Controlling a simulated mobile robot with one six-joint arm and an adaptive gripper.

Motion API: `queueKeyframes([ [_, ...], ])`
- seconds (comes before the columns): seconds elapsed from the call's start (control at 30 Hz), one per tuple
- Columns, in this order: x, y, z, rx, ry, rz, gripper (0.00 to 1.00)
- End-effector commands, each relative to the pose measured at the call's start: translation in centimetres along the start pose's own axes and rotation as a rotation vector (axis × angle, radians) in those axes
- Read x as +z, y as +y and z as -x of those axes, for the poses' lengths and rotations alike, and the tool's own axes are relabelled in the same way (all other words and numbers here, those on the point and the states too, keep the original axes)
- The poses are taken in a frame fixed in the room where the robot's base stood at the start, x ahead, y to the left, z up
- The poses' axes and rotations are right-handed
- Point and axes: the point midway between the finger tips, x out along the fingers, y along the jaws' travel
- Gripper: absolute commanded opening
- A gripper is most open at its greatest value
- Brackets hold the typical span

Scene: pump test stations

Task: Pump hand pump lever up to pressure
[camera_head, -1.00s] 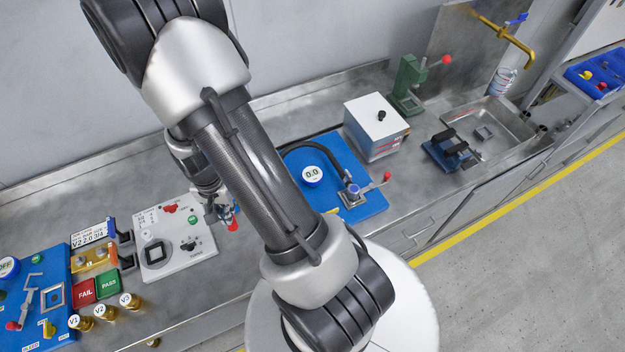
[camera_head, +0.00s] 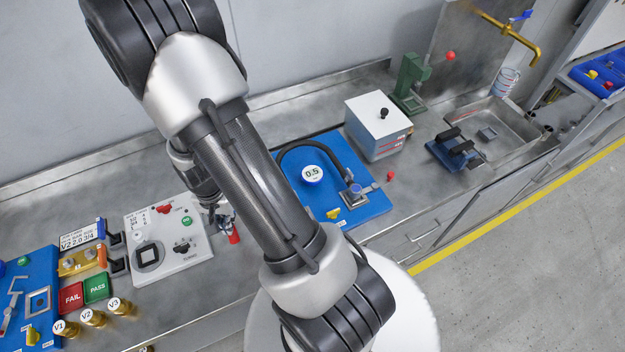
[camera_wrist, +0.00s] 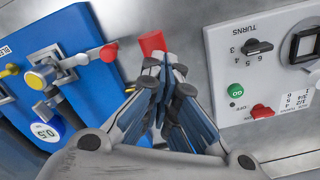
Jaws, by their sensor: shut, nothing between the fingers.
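The hand pump sits on a blue board (camera_head: 375,205). Its round white gauge (camera_head: 312,174) reads 0.5. In the wrist view the board stands at the left, with the gauge (camera_wrist: 45,130) and a grey lever ending in a red knob (camera_wrist: 108,53). In the head view my gripper (camera_head: 222,215) is small and partly hidden by my arm.
A white panel (camera_head: 150,240) with dials stands left of my gripper; it also shows in the wrist view (camera_wrist: 220,60). A red piece (camera_wrist: 151,42) shows just beyond my fingertips. A white box (camera_head: 378,125) and a green press (camera_head: 410,85) stand behind the pump board.

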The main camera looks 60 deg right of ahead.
Motion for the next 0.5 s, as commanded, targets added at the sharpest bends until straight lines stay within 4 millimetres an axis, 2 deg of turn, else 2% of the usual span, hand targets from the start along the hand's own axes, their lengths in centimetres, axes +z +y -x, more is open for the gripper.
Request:
queueKeyframes([
  [0.03,-0.1,0.0,-0.4,-0.001,0.001,0.000,0.00],
  [0.27,-0.1,-0.1,0.1,-0.001,0.001,0.000,0.00],
  [0.5,0.0,0.0,2.1,-0.001,0.001,0.000,0.00],
])
